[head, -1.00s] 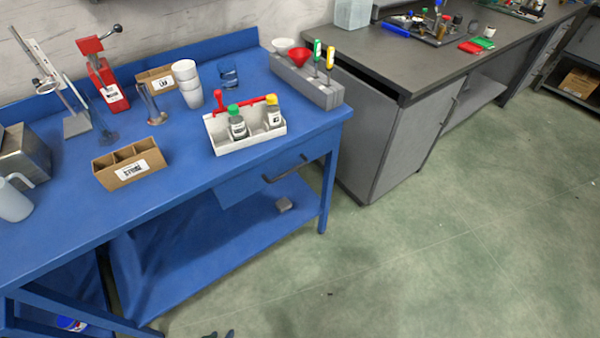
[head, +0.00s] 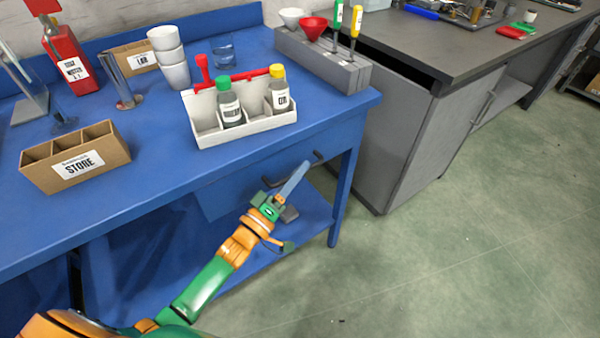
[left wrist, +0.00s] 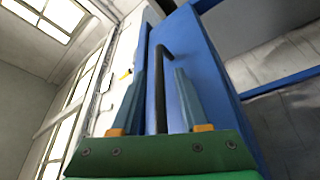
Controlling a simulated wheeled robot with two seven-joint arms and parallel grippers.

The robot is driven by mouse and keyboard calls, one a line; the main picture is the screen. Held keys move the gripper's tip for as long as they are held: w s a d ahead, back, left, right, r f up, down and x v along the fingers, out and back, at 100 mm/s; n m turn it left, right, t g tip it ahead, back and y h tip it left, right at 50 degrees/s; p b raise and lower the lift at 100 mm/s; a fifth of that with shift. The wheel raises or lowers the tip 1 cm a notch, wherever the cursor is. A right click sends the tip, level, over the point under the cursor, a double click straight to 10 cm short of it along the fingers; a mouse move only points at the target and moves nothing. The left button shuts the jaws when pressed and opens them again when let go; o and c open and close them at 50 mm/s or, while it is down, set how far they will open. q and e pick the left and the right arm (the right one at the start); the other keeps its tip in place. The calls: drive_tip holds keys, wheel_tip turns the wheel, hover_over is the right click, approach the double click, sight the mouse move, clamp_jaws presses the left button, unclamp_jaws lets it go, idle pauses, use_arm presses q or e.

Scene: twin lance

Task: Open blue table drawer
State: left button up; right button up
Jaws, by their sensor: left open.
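The blue table (head: 300,150) has a blue drawer under its right part, and the drawer front (head: 225,192) looks shut. Its dark bar handle (head: 317,157) is partly hidden behind my left gripper (head: 292,182). That gripper is open, in front of the drawer, with its fingers pointing up and right at the handle. In the left wrist view the dark handle (left wrist: 157,95) shows between the two spread fingers (left wrist: 168,65). Whether either finger touches it I cannot tell. My right gripper is not in view.
On the tabletop stand a white caddy (head: 245,133) with bottles, a cardboard box (head: 75,157), white cups (head: 170,58) and a grey holder (head: 325,62). A lower shelf (head: 260,245) lies below the drawer. A grey cabinet (head: 410,140) stands to the right. The floor in front is clear.

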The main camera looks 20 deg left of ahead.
use_arm(q)
drive_tip(key=shift+w, duration=0.15)
clamp_jaws()
idle(1.4)
